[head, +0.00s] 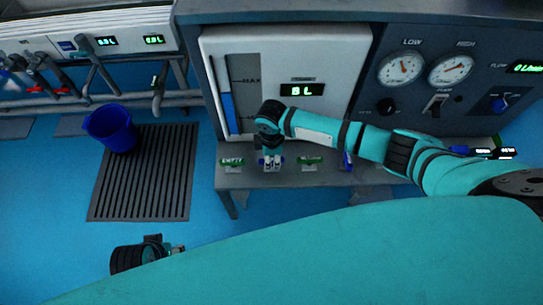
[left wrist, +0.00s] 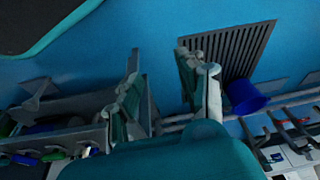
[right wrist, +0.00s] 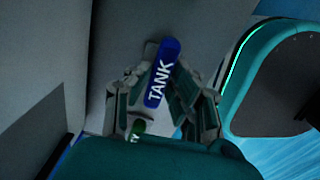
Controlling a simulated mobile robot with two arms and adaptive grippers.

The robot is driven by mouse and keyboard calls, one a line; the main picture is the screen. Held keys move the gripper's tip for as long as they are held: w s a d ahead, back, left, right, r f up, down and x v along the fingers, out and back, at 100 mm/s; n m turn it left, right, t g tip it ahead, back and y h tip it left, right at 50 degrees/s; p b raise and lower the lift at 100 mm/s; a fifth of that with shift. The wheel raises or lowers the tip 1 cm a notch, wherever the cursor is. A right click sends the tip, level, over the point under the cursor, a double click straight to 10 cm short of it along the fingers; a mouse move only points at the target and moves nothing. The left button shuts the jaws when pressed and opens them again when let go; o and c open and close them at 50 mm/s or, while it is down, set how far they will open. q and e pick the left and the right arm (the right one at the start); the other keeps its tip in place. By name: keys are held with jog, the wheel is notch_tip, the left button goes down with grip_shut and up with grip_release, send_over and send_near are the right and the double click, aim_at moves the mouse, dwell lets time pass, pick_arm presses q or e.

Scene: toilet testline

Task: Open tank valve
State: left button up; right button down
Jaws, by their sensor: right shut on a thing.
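The tank valve handle (right wrist: 161,72) is blue and lettered TANK, and it shows in the right wrist view. My right gripper (right wrist: 165,98) is shut on it, with the fingers on both sides and the handle's far end standing clear. In the head view my right gripper (head: 272,163) is at the shelf under the tank panel (head: 285,52), and it hides most of the handle. My left gripper (left wrist: 170,85) is open and empty in the left wrist view. In the head view it shows low at left, over the floor.
A green EMPTY handle (head: 231,165) sits just left of my right gripper, another green handle (head: 310,161) to its right. The gauge panel (head: 455,75) is at right. A blue bucket (head: 111,128) stands by the floor grate (head: 150,190).

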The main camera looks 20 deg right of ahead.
jog(key=n+p, duration=0.3)
jog(key=n, duration=0.2)
jog(key=shift+r+n+p, duration=0.1)
jog(key=shift+n+p, duration=0.2)
jog(key=shift+n, duration=0.1)
pick_arm(q)
jog(key=s+f, duration=0.4)
jog(key=f, duration=1)
jog(key=shift+s+a+g, duration=0.2)
jog(key=shift+a+g, duration=0.05)
jog(key=shift+g, duration=0.15)
pick_arm(e)
jog(key=shift+n, duration=0.9)
pick_arm(q)
jog(key=shift+f, duration=0.1)
pick_arm(e)
jog(key=c, duration=1.2)
grip_release()
pick_arm(q)
jog(key=shift+d, duration=0.1)
pick_arm(e)
notch_tip(320, 180, up, 12)
